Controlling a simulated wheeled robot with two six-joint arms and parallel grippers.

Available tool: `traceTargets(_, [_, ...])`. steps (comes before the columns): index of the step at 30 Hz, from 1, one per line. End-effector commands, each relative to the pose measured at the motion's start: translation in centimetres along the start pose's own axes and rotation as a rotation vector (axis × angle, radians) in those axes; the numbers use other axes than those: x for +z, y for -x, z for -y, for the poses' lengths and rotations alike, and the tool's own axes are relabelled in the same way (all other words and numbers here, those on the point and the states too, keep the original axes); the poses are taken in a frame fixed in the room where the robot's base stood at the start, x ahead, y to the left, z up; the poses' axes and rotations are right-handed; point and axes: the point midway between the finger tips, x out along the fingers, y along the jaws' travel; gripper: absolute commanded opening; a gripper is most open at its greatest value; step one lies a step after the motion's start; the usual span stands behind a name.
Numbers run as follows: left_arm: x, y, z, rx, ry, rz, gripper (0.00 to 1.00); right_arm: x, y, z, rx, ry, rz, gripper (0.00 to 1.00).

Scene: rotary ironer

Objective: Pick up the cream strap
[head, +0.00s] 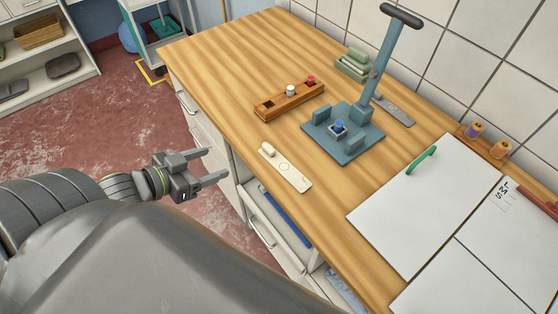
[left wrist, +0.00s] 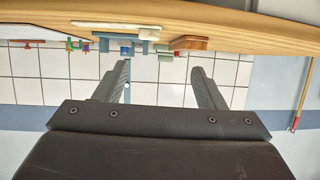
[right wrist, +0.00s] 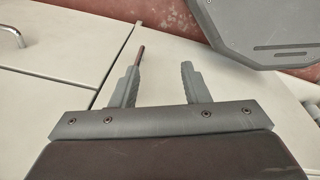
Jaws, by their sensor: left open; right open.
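The cream strap (head: 287,172) lies flat on the wooden worktop near its front edge, in the head view.
A blue-grey press (head: 345,135) with an upright lever stands behind the strap. A wooden rack (head: 290,100) holds small red and white pieces. A grey strap (head: 396,110) lies behind the press. White boards (head: 425,205) with a green handle (head: 421,160) lie to the right. The far-left worktop is clear.

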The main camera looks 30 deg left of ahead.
Motion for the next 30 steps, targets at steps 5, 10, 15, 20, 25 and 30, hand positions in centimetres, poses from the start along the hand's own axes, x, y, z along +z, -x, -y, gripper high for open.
traceTargets(5, [-0.7, -0.5, -1.1, 0.028, 0.001, -0.014, 0.64, 0.1, -1.0, -0.6, 0.007, 0.003, -0.001, 0.42])
traceTargets(10, [-0.5, -2.5, -1.1, 0.03, 0.0, -0.016, 0.64, 0.3, -3.0, -0.9, 0.013, 0.006, -0.001, 0.42])
traceTargets(15, [-0.6, -4.8, -1.2, 0.028, 0.003, -0.017, 0.64, 0.5, -4.7, -0.8, 0.014, 0.006, 0.0, 0.42])
traceTargets(20, [-0.7, -6.8, -1.2, 0.026, 0.004, -0.017, 0.64, 0.7, -5.7, -0.7, 0.014, 0.006, 0.0, 0.42])
traceTargets(25, [-0.9, -9.0, -1.2, 0.025, 0.006, -0.016, 0.64, 0.8, -6.5, -0.6, 0.014, 0.006, 0.001, 0.42])
traceTargets(30, [-1.0, -11.0, -1.3, 0.025, 0.006, -0.014, 0.64, 0.9, -6.9, -0.6, 0.013, 0.005, 0.002, 0.42])
